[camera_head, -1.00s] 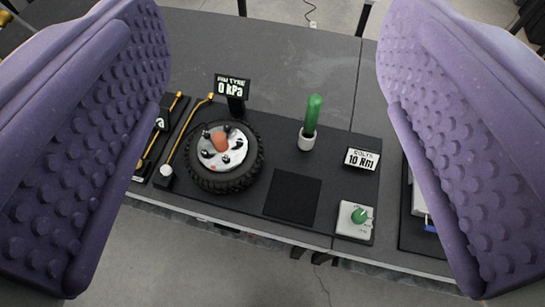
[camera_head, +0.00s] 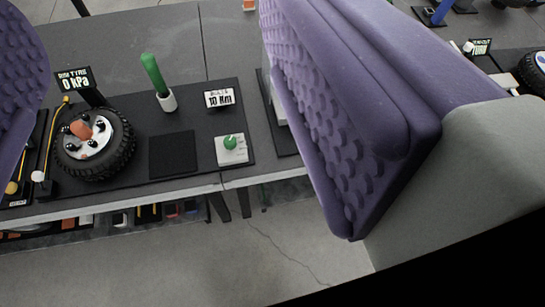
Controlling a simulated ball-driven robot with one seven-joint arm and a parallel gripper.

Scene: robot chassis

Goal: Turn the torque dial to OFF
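The torque dial (camera_head: 230,142) is a small green knob on a white square plate (camera_head: 234,156) at the front right of a black mat (camera_head: 205,177). A sign (camera_head: 219,97) behind it reads "BOLTS 10 Nm". My gripper (camera_head: 170,130) is open and empty. Its two purple padded fingers stand wide apart, one at the left edge and one right of centre. The dial shows between them, nearer the right finger, and nothing touches it. The knob's exact pointing direction is too small to tell.
On the mat are a wheel (camera_head: 93,145), a "RIM TYRE 0 kPa" sign (camera_head: 74,79), a green-handled tool (camera_head: 154,75) upright in a white holder (camera_head: 167,101), and an empty dark square (camera_head: 172,155). The right finger hides part of the table. Free floor lies in front.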

